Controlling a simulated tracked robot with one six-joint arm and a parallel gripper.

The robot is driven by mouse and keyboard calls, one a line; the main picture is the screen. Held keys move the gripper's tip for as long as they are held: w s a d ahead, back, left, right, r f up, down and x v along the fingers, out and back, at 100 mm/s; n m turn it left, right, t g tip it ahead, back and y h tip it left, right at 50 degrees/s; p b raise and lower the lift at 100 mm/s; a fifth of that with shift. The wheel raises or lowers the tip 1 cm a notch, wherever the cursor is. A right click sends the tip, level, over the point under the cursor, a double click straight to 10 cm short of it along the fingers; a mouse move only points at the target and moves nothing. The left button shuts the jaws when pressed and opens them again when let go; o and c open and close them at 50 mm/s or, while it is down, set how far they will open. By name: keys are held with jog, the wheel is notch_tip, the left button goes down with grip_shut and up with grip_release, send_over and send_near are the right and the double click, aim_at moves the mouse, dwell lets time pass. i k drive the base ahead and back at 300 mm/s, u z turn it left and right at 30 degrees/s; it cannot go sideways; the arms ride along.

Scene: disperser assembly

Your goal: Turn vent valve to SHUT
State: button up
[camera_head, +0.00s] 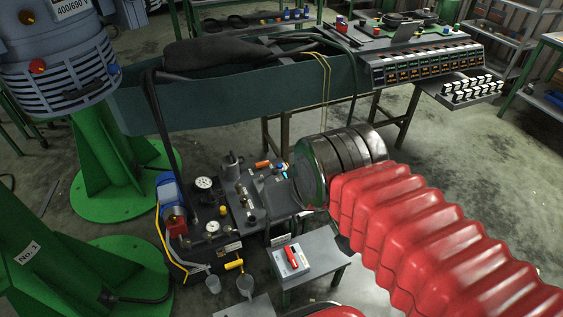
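My arm, in a red ribbed cover, comes in from the lower right and ends in dark metal rings. My gripper (268,190), dark grey, points left from these rings over the pump unit (225,208). Its fingertips blend into the dark fittings, so I cannot tell whether they are open or touching anything. Small handles show nearby: an orange one (262,164) just above the gripper, a yellow one (234,264) low at the front, and a red one (292,257) on a small grey stand. No label is readable, so I cannot tell which is the vent valve.
Two round gauges (204,183) and a blue motor (170,192) sit on the pump unit. Clear beakers (245,286) stand in front. Green pedestals (105,165) stand left. Concrete floor is open at right.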

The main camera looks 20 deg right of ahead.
aim_at(262, 164)
jog(key=z, duration=1.3)
jog(key=k, duration=0.75)
jog(key=u, duration=0.8)
jog(key=i, duration=1)
jog(key=u, duration=0.05)
